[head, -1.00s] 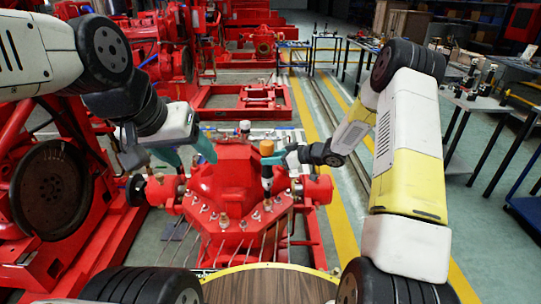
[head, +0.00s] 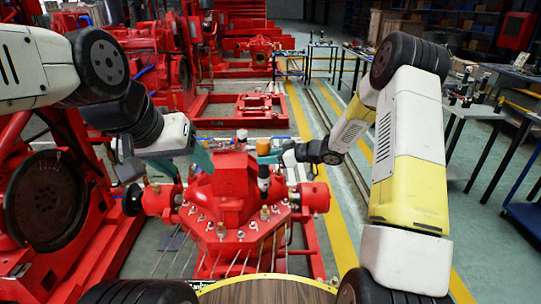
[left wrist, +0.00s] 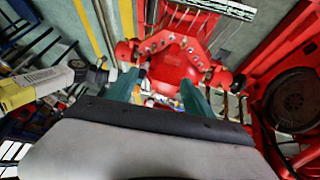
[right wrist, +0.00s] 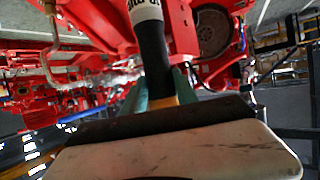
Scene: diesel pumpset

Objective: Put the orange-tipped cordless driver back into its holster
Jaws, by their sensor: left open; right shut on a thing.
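The cordless driver (head: 264,172) hangs roughly upright, with its orange end (head: 263,147) at the top and its dark body below. My right gripper (head: 272,157) is shut on it near the orange end, in front of the red pump (head: 230,185). In the right wrist view the driver's black shaft (right wrist: 153,55) with a white-banded end extends away from the fingers. My left gripper (head: 203,157) is open and empty over the pump's left side; its separated green fingers show in the left wrist view (left wrist: 160,92). I cannot make out the holster in any view.
Fittings and thin pipes line the pump's near face. A red engine with a round dark plate (head: 45,202) stands at the left. A round wooden top (head: 267,291) is at the near edge. Grey workbenches (head: 482,105) stand at the right, beyond open floor.

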